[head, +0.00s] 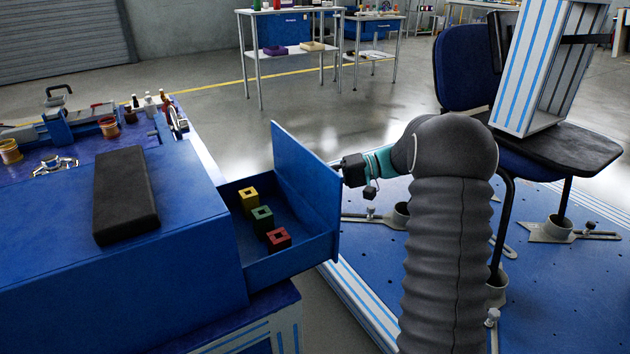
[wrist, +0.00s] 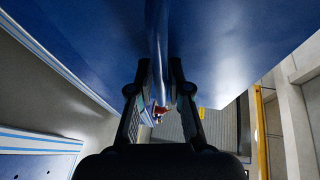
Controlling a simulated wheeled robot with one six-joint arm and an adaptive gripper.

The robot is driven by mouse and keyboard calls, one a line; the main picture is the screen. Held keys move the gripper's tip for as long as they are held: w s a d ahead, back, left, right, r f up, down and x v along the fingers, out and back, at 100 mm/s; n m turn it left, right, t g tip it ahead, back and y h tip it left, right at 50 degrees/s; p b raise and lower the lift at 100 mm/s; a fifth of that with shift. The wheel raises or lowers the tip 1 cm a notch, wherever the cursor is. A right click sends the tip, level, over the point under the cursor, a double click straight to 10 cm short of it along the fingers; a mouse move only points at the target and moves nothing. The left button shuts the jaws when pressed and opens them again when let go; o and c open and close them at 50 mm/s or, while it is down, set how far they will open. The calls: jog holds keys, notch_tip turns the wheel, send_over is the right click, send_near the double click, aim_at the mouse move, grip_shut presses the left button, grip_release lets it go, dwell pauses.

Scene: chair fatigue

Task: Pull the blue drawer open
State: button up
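The blue drawer (head: 292,263) stands pulled well out of the blue cabinet (head: 170,285), with its tall front panel (head: 305,185) facing right. A yellow block, a green block and a red block, each with a hole, lie in it. My gripper (head: 342,171) is at the outer face of the panel, and its fingertips are small there. In the wrist view my gripper (wrist: 160,65) has one finger on each side of a thin blue upright part (wrist: 158,45), seemingly the drawer's handle.
A black pad (head: 125,195) lies on the cabinet top, with a vice (head: 80,120) and small items behind. To the right, a chair (head: 465,70) stands on a blue test platform (head: 560,285) close to my arm. A strip of floor separates cabinet and platform.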

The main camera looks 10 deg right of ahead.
jog(key=shift+o, duration=0.9)
jog(key=v, duration=1.2)
